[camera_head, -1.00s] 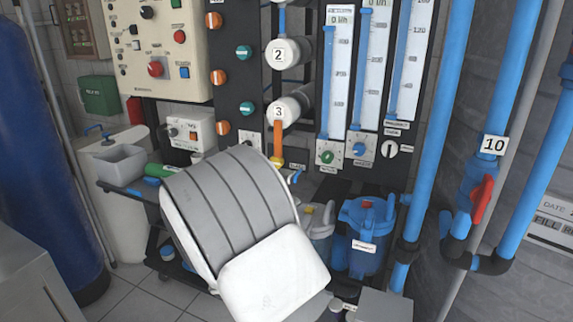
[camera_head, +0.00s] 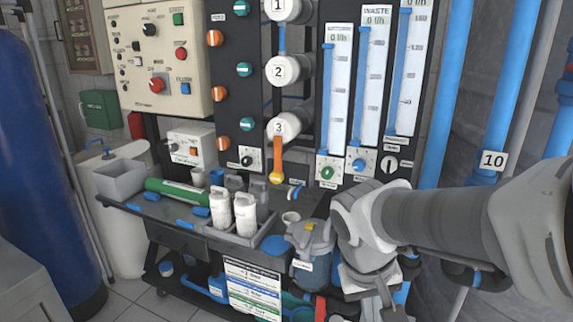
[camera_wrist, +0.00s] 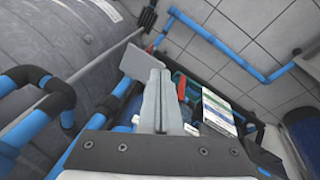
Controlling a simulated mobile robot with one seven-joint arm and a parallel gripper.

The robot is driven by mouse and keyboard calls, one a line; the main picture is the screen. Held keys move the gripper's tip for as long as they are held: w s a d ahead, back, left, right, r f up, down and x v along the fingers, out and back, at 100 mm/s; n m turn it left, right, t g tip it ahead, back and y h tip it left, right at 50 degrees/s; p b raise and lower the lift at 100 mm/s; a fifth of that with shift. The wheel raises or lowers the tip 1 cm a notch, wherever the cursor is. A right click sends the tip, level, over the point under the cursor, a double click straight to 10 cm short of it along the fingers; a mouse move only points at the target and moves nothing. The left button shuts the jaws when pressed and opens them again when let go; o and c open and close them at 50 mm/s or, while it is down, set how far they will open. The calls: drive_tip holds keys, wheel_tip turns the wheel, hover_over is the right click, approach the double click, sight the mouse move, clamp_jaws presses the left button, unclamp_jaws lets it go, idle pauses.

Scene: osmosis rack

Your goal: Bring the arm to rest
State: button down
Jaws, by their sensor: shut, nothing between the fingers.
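My gripper (camera_wrist: 158,100) is shut and empty in the wrist view, its two grey fingers side by side and pointing down towards the floor and the cart. In the head view my arm reaches in from the right edge, over the right end of the cart. The wrist bends down there and partly hides the blue filter housings behind it. The fingertips are hard to make out in the head view.
A dark cart (camera_head: 170,235) stands low in front of the rack, with white bottles (camera_head: 220,210), a grey bin (camera_head: 120,180) and a lidded grey jug (camera_head: 310,245). Blue pipes (camera_head: 505,90) run up at the right. A blue tank (camera_head: 45,170) stands left. Floor shows at lower left.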

drive_tip(key=s+r+t+y, duration=0.3)
drive_tip(key=s+r+t, duration=0.1)
drive_tip(key=s+r, duration=0.25)
wheel_tip(320, 180, up, 20)
drive_tip(key=p, duration=2)
drive_tip(key=shift+r+p, duration=0.25)
drive_tip(key=shift+p, duration=0.05)
